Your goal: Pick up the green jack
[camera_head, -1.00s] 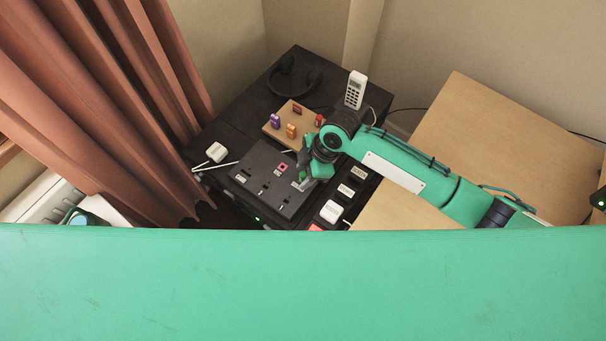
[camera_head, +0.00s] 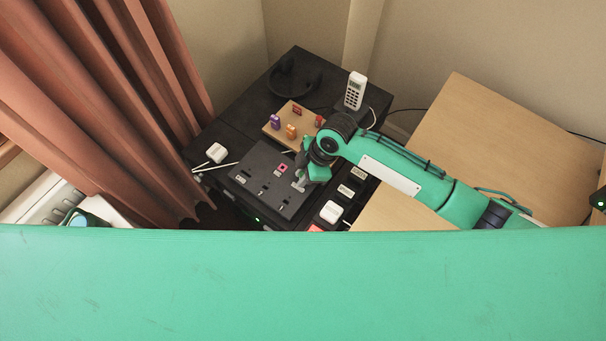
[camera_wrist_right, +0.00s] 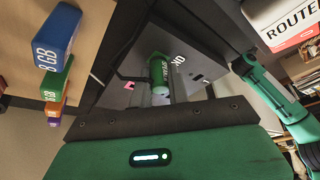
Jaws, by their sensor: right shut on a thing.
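The gripper is shut on the jack. The jack is at the panel's surface; I cannot tell whether its tip is in a hole. A pink socket (camera_head: 283,167) is just left of the gripper. My left gripper is not in view.
A wooden board (camera_head: 273,131) with small coloured blocks stands behind the panel. A white handset (camera_head: 355,90) and a black headset (camera_head: 300,82) are farther back. A white plug-like block (camera_head: 217,152) lies left. White-topped blocks (camera_head: 331,211) are close on the right.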

